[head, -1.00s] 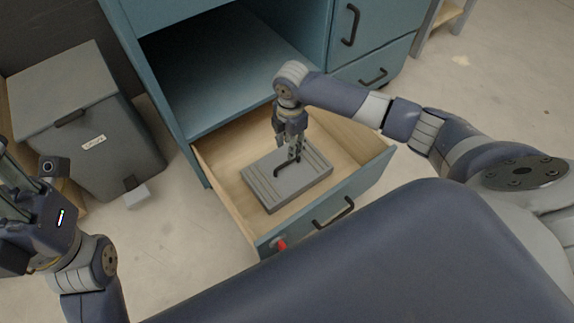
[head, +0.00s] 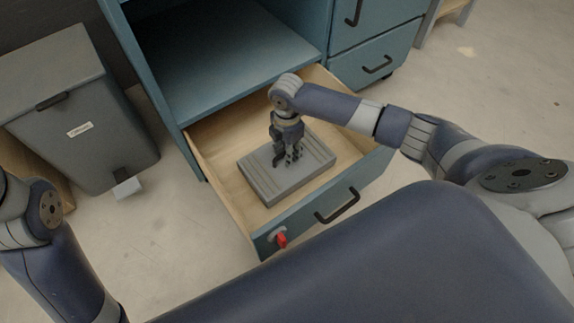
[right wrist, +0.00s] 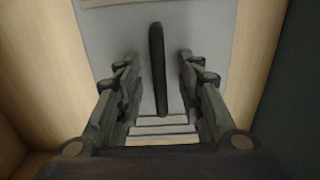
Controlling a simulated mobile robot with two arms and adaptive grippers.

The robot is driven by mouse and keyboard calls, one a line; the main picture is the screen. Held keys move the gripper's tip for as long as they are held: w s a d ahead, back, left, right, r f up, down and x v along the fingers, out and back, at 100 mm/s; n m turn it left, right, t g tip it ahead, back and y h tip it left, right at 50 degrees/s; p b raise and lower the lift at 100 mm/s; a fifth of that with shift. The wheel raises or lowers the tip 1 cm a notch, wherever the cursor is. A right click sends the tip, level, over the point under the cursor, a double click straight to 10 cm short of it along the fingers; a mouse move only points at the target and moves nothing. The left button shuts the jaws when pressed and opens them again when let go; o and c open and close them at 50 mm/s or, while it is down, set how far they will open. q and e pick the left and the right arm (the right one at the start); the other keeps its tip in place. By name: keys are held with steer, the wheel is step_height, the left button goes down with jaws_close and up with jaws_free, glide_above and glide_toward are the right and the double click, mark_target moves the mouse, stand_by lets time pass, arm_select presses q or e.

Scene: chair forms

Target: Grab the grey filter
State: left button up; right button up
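The grey filter (head: 262,184) is a flat ribbed block lying in the open drawer of the blue cabinet. In the right wrist view the filter (right wrist: 200,40) has a dark bar handle (right wrist: 157,65) on its top. My right gripper (head: 286,163) points down over the filter in the head view. In the right wrist view the right gripper (right wrist: 156,75) is open, one finger on each side of the handle, with gaps showing on both sides. In the head view the gripper hides most of the handle. My left gripper is out of view; only the left arm shows at the lower left.
A grey pedal bin (head: 85,125) stands left of the cabinet (head: 215,75). Floor is free between bin and drawer.

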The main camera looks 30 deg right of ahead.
steer(key=shift+f, duration=0.3)
jaws_close()
steer(key=shift+r, duration=0.15)
